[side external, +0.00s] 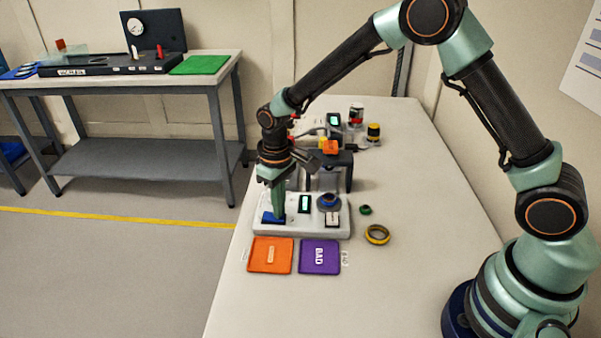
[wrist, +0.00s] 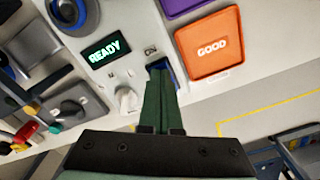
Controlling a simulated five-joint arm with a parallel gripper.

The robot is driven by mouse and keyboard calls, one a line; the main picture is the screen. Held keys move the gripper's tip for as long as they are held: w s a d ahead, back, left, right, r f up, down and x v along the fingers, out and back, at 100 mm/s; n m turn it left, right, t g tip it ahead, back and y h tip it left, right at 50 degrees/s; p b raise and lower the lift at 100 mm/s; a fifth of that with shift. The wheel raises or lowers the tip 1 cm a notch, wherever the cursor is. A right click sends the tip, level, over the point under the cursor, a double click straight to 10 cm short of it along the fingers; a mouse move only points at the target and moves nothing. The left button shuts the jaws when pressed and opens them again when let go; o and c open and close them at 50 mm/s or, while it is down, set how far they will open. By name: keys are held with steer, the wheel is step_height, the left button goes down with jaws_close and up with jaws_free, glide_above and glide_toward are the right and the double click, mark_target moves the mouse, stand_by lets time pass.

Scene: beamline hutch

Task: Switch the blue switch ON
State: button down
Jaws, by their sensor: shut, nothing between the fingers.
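The blue switch (side external: 267,218) is on the left part of a white control box (side external: 315,231). In the wrist view the blue switch (wrist: 169,72) shows beside and behind my fingertips, near an "ON" label. My gripper (side external: 278,216) points down, with its green fingers shut and empty, right at the switch. In the wrist view my gripper (wrist: 160,72) covers much of the switch. I cannot tell whether the tips touch it or which way it is set. A display (wrist: 107,49) on the box reads "READY".
An orange "GOOD" pad (wrist: 211,43) and a purple "BAD" pad (side external: 319,257) lie in front of the box. A white knob (wrist: 127,99) is near my fingers. A yellow ring (side external: 377,235) lies to the right.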

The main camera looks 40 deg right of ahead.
steer(key=shift+r, duration=3.45)
steer(key=s+d+r+m+t, duration=0.1)
steer(key=s+d+r, duration=0.2)
steer(key=r, duration=0.3)
steer(key=s+d+r+t, duration=0.2)
steer(key=s+d+r, duration=0.1)
steer(key=s+r, duration=0.15)
steer(key=s+d+r+m+t, duration=0.2)
steer(key=s+d, duration=0.3)
steer(key=s, duration=0.3)
steer(key=shift+s+r+t, duration=0.3)
steer(key=shift+s+r, duration=0.1)
steer(key=shift+r, duration=0.35)
